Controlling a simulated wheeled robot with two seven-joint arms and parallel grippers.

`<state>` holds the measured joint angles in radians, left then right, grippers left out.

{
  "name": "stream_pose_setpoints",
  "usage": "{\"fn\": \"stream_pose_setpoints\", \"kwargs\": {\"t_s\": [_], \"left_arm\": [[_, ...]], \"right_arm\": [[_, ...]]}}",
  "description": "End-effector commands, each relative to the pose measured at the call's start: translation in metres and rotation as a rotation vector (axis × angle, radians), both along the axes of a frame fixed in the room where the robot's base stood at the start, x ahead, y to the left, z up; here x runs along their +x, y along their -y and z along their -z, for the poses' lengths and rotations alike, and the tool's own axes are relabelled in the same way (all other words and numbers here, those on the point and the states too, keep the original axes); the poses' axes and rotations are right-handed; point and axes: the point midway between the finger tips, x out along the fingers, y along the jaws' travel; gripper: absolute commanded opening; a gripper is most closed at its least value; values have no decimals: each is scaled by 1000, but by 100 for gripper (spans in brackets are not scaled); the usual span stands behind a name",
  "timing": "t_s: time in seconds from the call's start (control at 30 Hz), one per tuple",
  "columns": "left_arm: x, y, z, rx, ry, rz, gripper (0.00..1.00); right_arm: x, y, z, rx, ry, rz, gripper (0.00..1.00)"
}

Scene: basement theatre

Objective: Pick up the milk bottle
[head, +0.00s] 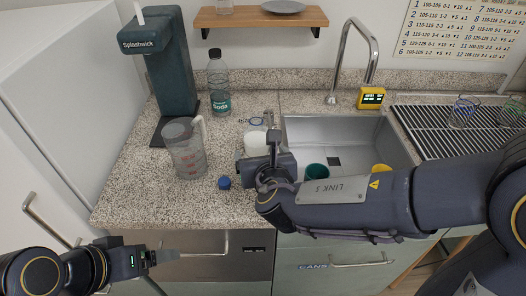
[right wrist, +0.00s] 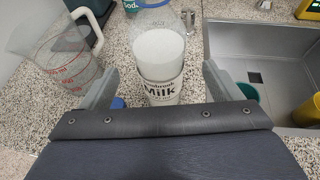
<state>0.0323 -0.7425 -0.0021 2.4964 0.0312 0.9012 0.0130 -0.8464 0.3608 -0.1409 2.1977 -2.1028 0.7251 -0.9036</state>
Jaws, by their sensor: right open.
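The milk bottle (right wrist: 162,90) stands upright on the speckled counter in the right wrist view, with white contents and a "Milk" label. In the head view the milk bottle (head: 255,143) is partly hidden behind my right gripper (head: 262,150). In the right wrist view the fingers of my right gripper (right wrist: 160,88) are spread wide, one to each side of the bottle, with visible gaps. It holds nothing. My left gripper (head: 165,256) is low at the left, in front of the cabinet and away from the bottle; its jaw opening is unclear.
A clear measuring jug (head: 186,150) stands left of the bottle, and a blue object (head: 224,182) lies close by. A soda bottle (head: 218,85) and dark green soda maker (head: 170,70) stand behind. The sink (head: 310,130) is to the right, with green (head: 316,171) and yellow cups.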

Motion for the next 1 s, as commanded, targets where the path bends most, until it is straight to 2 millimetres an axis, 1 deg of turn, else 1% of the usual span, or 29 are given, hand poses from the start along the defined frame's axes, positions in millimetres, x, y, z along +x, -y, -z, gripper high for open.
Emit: {"fn": "stream_pose_setpoints", "kwargs": {"t_s": [0.03,0.23,0.37,0.5,0.6,0.77,0.8,0.87,1.0], "left_arm": [[0,0,1,0,0,0,84],[0,0,0,0,0,0,84],[0,0,-3,0,0,0,84],[0,0,-4,0,0,0,84],[0,0,-4,0,0,0,84],[0,0,-4,0,0,0,84],[0,0,-4,0,0,0,84],[0,0,-4,0,0,0,84],[0,0,-4,0,0,0,84]], "right_arm": [[6,0,4,-1,-2,3,85],[26,-4,14,0,-4,6,85],[43,-8,26,0,-5,6,85],[57,-10,31,4,-3,6,85],[61,-11,32,4,-3,6,85],[61,-10,32,5,-2,6,85],[61,-10,32,5,-2,6,83],[61,-10,32,5,-2,6,75],[61,-10,32,5,-3,6,57]]}}
